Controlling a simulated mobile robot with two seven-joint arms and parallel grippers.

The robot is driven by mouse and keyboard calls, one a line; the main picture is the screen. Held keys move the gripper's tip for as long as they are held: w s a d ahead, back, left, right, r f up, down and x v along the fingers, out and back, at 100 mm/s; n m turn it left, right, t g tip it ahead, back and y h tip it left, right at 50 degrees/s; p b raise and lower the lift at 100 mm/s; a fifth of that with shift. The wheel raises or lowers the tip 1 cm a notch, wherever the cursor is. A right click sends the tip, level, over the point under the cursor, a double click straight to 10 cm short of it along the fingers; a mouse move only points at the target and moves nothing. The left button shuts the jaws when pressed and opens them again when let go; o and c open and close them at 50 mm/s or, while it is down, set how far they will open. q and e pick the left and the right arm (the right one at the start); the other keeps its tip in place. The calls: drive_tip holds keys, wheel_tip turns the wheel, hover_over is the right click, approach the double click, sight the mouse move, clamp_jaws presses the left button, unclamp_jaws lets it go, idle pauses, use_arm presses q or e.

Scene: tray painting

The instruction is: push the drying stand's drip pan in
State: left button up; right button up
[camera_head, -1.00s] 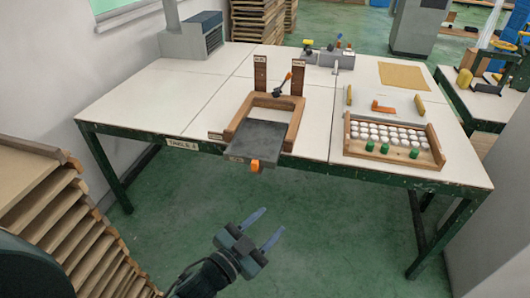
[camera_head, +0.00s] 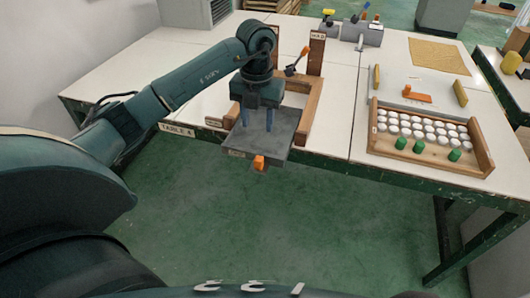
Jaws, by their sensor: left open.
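The drip pan (camera_head: 286,131) is a dark grey flat tray with an orange knob (camera_head: 259,162) on its front. It sticks out of the drying stand (camera_head: 312,109), a wooden frame with upright posts, and overhangs the table's front edge. My left gripper (camera_head: 257,122) points down over the pan with its two blue-grey fingers apart and nothing between them. I cannot tell whether the fingertips touch the pan. The gripper and arm hide the stand's left part and the back of the pan. My right gripper is not in view.
A wooden rack (camera_head: 429,147) with several white and green round pieces stands to the right. An orange piece (camera_head: 416,94) and yellow blocks lie behind it. A tool holder (camera_head: 362,32) is at the back. The white tabletop (camera_head: 341,118) between stand and rack is clear.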

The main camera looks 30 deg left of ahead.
sight(259, 158)
use_arm(q)
wheel_tip(259, 158, down, 13)
drive_tip(key=shift+s+d+r, duration=0.1)
drive_tip(key=shift+r, duration=0.1)
idle(0.3)
clamp_jaws()
idle(0.4)
